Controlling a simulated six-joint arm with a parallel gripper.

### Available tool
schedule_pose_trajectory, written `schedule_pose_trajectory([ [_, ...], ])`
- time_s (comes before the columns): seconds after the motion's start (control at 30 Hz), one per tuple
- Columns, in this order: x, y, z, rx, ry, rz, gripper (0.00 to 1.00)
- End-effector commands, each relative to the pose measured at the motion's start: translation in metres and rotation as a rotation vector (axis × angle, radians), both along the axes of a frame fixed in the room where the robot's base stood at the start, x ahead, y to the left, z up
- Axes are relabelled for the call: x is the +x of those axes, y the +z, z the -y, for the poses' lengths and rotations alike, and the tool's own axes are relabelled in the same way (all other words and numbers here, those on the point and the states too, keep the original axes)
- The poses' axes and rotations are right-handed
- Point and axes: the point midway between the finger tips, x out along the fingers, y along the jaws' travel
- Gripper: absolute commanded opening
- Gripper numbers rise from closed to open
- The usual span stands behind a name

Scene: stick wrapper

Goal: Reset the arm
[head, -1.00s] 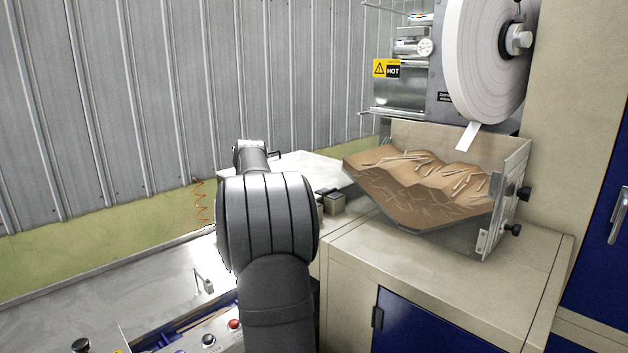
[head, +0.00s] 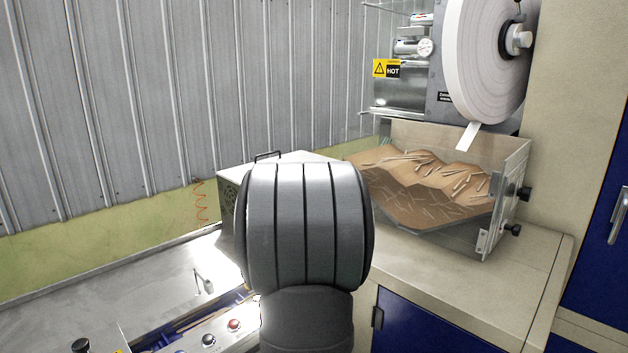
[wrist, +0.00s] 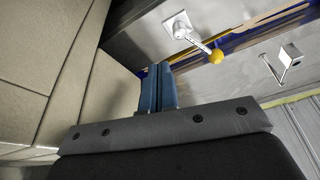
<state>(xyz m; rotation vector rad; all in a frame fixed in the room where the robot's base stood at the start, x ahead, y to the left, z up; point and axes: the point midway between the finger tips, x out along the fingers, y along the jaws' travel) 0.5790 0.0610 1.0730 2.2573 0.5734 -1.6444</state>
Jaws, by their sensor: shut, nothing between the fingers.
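My gripper (wrist: 156,88) shows in the wrist view, with its two blue fingers together and nothing held between them. Behind it in that view are the beige cabinet side on the left and a metal surface on the right. In the head view my dark grey arm fills the lower middle, and the gripper is hidden behind it.
A clear-sided hopper (head: 505,185) with sticks stands on a beige cabinet (head: 470,275). A paper roll (head: 475,70) hangs above it. A yellow-knobbed lever (wrist: 216,56) is near the fingers in the wrist picture. Buttons, one red (head: 234,325), line the lower left panel.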

Motion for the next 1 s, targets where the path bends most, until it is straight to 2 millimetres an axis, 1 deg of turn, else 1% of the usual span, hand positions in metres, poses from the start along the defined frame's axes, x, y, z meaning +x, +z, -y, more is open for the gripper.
schedule_pose_trajectory([
  [0.03,0.003,-0.011,-0.002,0.000,0.001,-0.004,0.00],
  [0.2,0.012,-0.043,-0.007,0.000,0.002,-0.003,0.00],
  [0.33,0.027,-0.056,-0.015,0.001,0.001,0.000,0.00],
  [0.43,0.040,-0.056,-0.022,0.000,0.002,0.001,0.00],
  [0.6,0.051,-0.058,-0.030,0.000,0.029,0.000,0.00],
  [0.97,0.049,-0.057,-0.027,0.000,0.000,0.001,0.00],
  [1.0,0.049,-0.057,-0.027,0.000,0.000,0.001,0.02],
])
